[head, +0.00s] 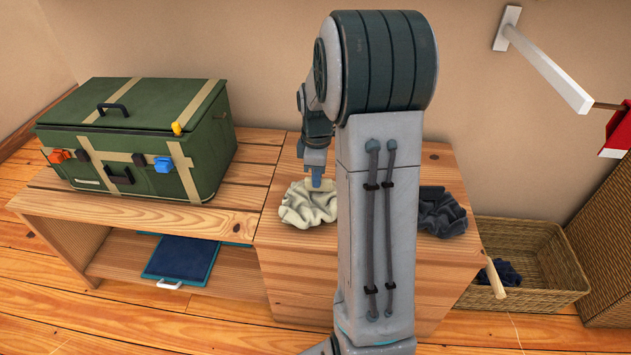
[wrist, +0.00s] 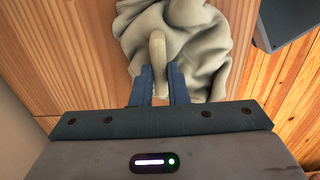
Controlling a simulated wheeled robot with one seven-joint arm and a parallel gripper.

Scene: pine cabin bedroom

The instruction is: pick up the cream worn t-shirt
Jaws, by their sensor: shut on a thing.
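The cream worn t-shirt (head: 308,204) lies crumpled on the wooden bench top, just left of my arm in the head view. It also fills the upper middle of the wrist view (wrist: 205,40). My gripper (wrist: 160,82) points down at it, with a raised fold of the cloth between its two blue fingers. In the head view my gripper (head: 316,183) touches the top of the shirt. The shirt still appears to rest on the wood. My arm hides part of the bench to its right.
A green trunk (head: 150,110) stands on the bench at left. A dark crumpled cloth (head: 441,212) lies right of my arm. A wicker basket (head: 525,240) holding dark cloth is on the floor at right. A blue flat item (head: 182,258) lies on the lower shelf. A white bracket (head: 545,60) juts from the wall.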

